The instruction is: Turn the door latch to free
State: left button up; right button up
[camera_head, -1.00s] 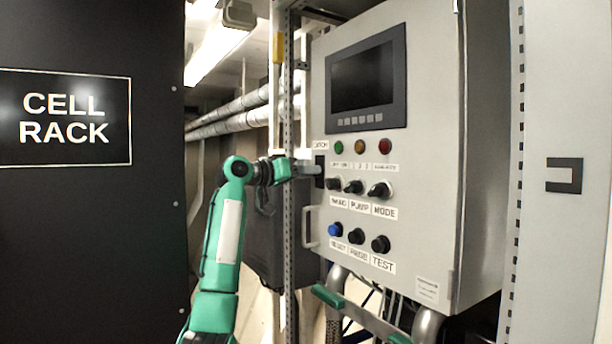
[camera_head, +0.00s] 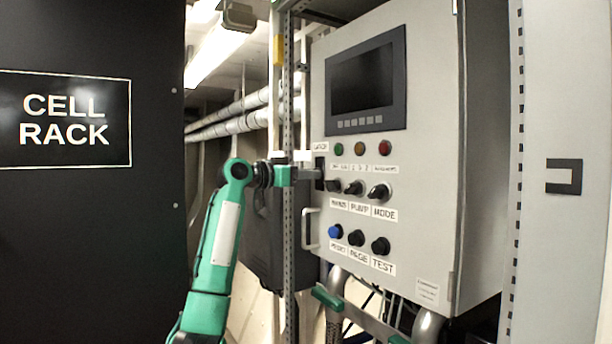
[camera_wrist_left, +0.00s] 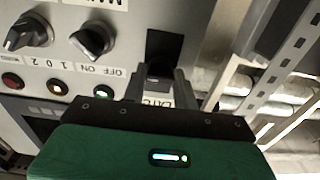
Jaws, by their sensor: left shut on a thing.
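The grey control cabinet door (camera_head: 415,120) faces me with the latch's black plate (camera_head: 319,165) at its left edge, below a small label. My left gripper (camera_head: 312,174) is at this plate, its arm coming up from the lower left. In the left wrist view the black latch plate (camera_wrist_left: 163,48) lies just beyond the fingers. My left gripper's fingers (camera_wrist_left: 160,82) are shut on the latch knob, which is mostly hidden between them, so its exact angle cannot be told. A partly covered label (camera_wrist_left: 157,100) shows behind the fingers. My right gripper is not in view.
Black selector knobs (camera_head: 354,187) and push buttons (camera_head: 356,238) sit right of the latch. A pale door handle (camera_head: 309,228) is below it. A perforated upright post (camera_head: 289,230) stands close left of the door. The black cell rack (camera_head: 80,230) fills the left.

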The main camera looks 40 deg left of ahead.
pick_arm(q)
jog(key=shift+f, duration=0.1)
jog(key=o, duration=1)
jog(key=shift+w, duration=0.1)
jog(key=shift+b+v, duration=2.8)
jog(key=shift+v, duration=4.1)
